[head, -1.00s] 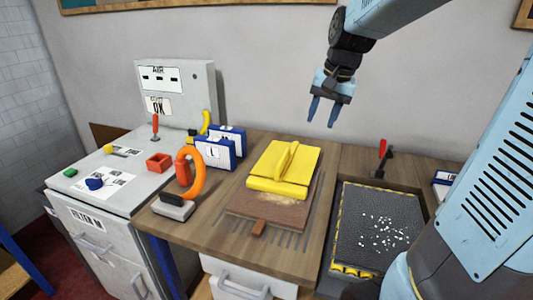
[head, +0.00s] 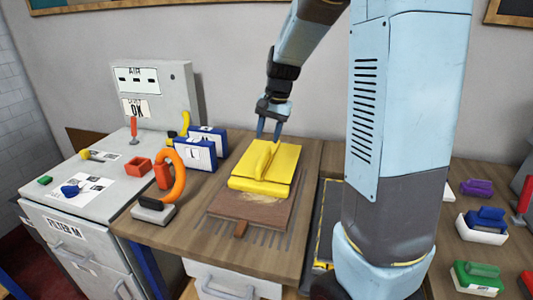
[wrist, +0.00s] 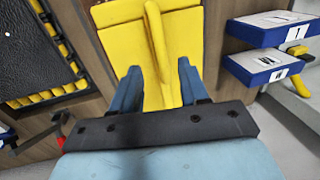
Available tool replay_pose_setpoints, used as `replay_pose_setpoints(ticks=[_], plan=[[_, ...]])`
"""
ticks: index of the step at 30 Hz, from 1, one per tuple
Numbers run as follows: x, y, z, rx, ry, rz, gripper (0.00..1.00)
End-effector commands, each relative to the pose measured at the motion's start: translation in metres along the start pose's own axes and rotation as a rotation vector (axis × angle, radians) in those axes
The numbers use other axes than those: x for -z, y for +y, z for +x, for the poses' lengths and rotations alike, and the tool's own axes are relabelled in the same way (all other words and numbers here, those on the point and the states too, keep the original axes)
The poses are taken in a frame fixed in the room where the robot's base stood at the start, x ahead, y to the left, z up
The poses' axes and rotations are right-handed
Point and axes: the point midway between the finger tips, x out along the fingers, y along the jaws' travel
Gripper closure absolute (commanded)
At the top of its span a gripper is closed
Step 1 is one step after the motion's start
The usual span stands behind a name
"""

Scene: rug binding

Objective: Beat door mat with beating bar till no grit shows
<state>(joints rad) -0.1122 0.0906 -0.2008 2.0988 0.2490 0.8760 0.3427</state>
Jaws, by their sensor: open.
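A yellow slab with a raised ridge (head: 262,168), possibly the beating bar, lies on a brown board on the wooden bench. My gripper (head: 270,131) is open and empty over the slab's far end. In the wrist view the ridge (wrist: 157,45) runs between the fingers (wrist: 158,75), apart from both. A black mat with a yellow-and-black edge, probably the door mat, shows as a strip (head: 327,225) beside my arm, which hides most of it. The wrist view shows part of the mat (wrist: 35,55) with a white speck; the rest of its surface is hidden.
An orange-handled tool (head: 172,180) and blue-and-white boxes (head: 196,153) stand left of the slab. A tan patch (head: 262,197) marks the brown board (head: 245,211). A grey cabinet (head: 90,185) stands left. Coloured blocks, including a green one (head: 478,275), lie right of my arm.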

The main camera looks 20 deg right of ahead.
Motion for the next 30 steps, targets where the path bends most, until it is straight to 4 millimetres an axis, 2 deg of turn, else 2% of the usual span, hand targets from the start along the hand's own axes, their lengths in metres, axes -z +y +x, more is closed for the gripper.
replay_pose_setpoints(ticks=[6,13,18,27,30], plan=[[0.001,0.002,0.039,-0.002,-0.002,0.003,0.56],[0.001,0.002,0.068,-0.001,-0.001,0.004,0.56],[0.002,0.002,0.077,0.001,0.001,0.004,0.56],[0.002,0.002,0.079,0.001,0.002,0.005,0.56],[0.002,0.003,0.079,0.001,0.002,0.005,0.64]])
